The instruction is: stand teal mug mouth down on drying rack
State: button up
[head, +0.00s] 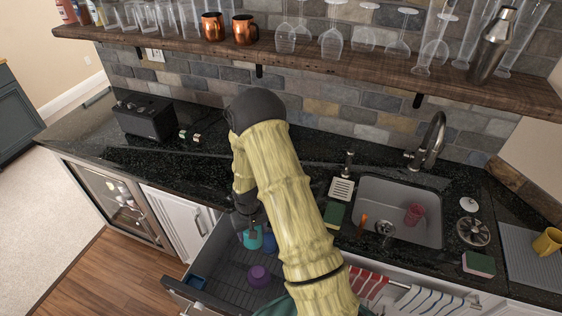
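A teal mug (252,240) shows at the back of an open drawer (232,291), low in the head view. My gripper (250,223) points down right at this mug. The fingertips are small and partly hidden, so I cannot tell whether they are closed on it. A darker blue-teal piece (269,243) shows just right of the mug, partly covered by my arm. A grey ribbed rack (518,247) lies on the counter at the far right, right of the sink. A yellow mug (546,243) is on it, and its left part is bare.
A purple mug (258,275) and a blue item (197,282) are in the drawer. The sink (412,233) holds a red cup (414,213); its faucet (430,140) stands behind. A sponge (479,264) and drain strainer (473,232) lie near the rack. A glass-filled shelf (330,70) hangs above.

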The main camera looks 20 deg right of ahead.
jog(key=shift+w+d, duration=0.1)
dwell(0.3)
jog(key=w+d+r+n+p, duration=0.2)
jog(key=w+d+r+n, duration=0.2)
jog(key=w+d+r, duration=0.8)
jog(key=shift+w+d+r, duration=0.35)
jog(key=shift+w+d, duration=0.05)
jog(key=shift+w, duration=0.85)
jog(key=shift+f+b, duration=2.8)
jog(key=shift+f, duration=1.85)
jog(key=shift+f, duration=0.35)
jog(key=o, duration=1.2)
jog(key=shift+o, duration=0.2)
